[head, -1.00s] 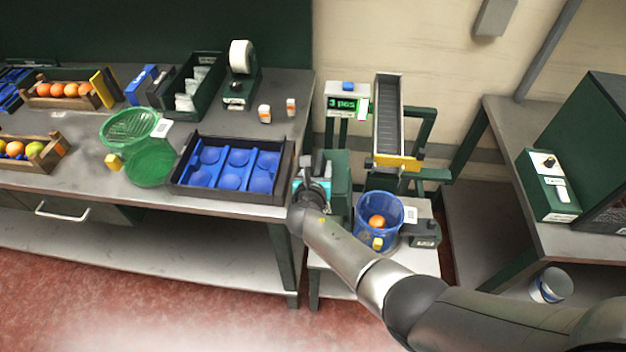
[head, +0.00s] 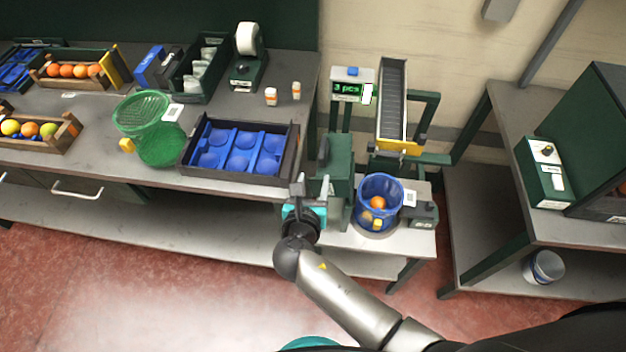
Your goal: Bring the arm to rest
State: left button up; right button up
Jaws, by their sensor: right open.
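My right gripper (head: 299,192) is at the front edge of the workbench, left of the small stand with the blue basket. Its jaws are open and I see nothing between them. My right arm reaches up to it from the lower right. The blue basket (head: 379,190) holds at least one orange (head: 378,203) and has a yellow tag on its front.
A black tray with blue cups (head: 239,147) lies near the workbench edge. A green basket (head: 148,129) stands left of it. A counter display (head: 347,88) and chute (head: 392,105) stand behind the blue basket. The floor in front is clear.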

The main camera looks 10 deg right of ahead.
jog(key=shift+s, duration=0.1)
dwell(0.5)
jog(key=s+d+f+m+g+y+b, duration=0.1)
jog(key=s+d+f+m+g+b, duration=0.25)
jog(key=f, duration=0.65)
jog(key=s+d+f+m+g+b, duration=0.1)
jog(key=s+f+m+b, duration=0.25)
jog(key=s+f, duration=0.45)
jog(key=s+d+f+m+g+y+b, duration=0.1)
jog(key=s+d+f+m+g+b, duration=0.2)
jog(key=f, duration=0.9)
jog(key=s+d+f+m+g+y+b, duration=0.1)
jog(key=s+f+m+b, duration=0.3)
jog(key=s+f+m, duration=0.5)
jog(key=s+d+f+m+g+y+b, duration=0.1)
jog(key=s+d+f+m+g+b, duration=0.2)
jog(key=s+f+m, duration=0.7)
jog(key=s+d+m+b, duration=0.1)
jog(key=s, duration=0.4)
jog(key=shift+d+m, duration=0.3)
jog(key=shift+m, duration=0.1)
